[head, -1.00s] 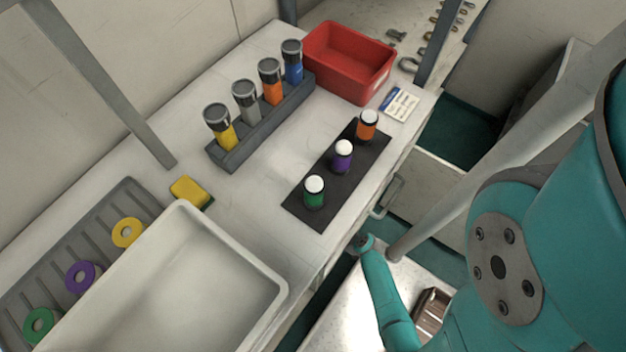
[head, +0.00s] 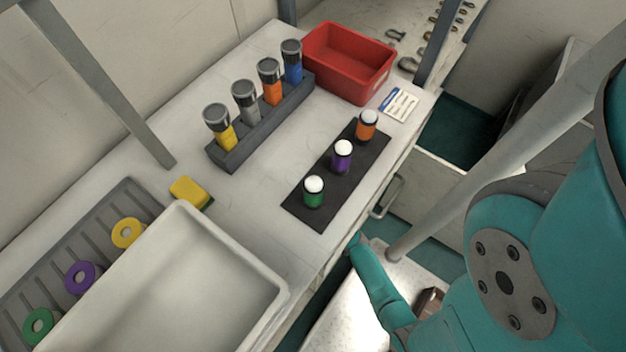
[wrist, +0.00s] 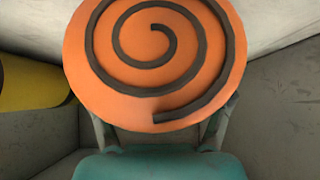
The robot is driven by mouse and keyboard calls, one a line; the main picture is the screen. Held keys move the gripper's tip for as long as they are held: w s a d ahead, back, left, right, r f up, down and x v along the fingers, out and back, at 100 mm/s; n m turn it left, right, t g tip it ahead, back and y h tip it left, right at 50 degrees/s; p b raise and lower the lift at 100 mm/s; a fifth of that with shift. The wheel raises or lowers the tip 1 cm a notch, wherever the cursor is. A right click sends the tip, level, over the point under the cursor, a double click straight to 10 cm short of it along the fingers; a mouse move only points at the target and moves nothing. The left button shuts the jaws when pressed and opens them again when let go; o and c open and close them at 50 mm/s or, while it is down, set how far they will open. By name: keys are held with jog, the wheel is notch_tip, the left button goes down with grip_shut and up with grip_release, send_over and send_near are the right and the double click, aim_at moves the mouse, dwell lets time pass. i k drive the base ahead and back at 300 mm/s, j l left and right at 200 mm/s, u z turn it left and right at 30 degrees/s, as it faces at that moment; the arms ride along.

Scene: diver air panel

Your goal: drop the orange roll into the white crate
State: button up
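The orange roll (wrist: 160,65) fills the upper middle of the wrist view, its round end with a dark spiral facing the camera. My gripper (wrist: 158,118) has its fingers on either side of the roll and is shut on it; the roll hides the fingertips. Neither the roll nor my gripper shows in the head view. The white crate (head: 232,246) stands at the lower left of the bench in the head view, open at the top and looking empty, its near end cut off by the frame.
A grey ribbed tray (head: 128,195) with yellow, purple and green rings lies left of the crate. A yellow sponge (head: 188,191) sits by its back corner. Capped tubes in a rack (head: 228,157), small bottles on a dark mat (head: 300,205) and a red bin (head: 350,85) stand farther back.

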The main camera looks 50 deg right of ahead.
aim_at(201, 311)
jog(key=k+l, duration=0.1)
jog(key=k, duration=1.2)
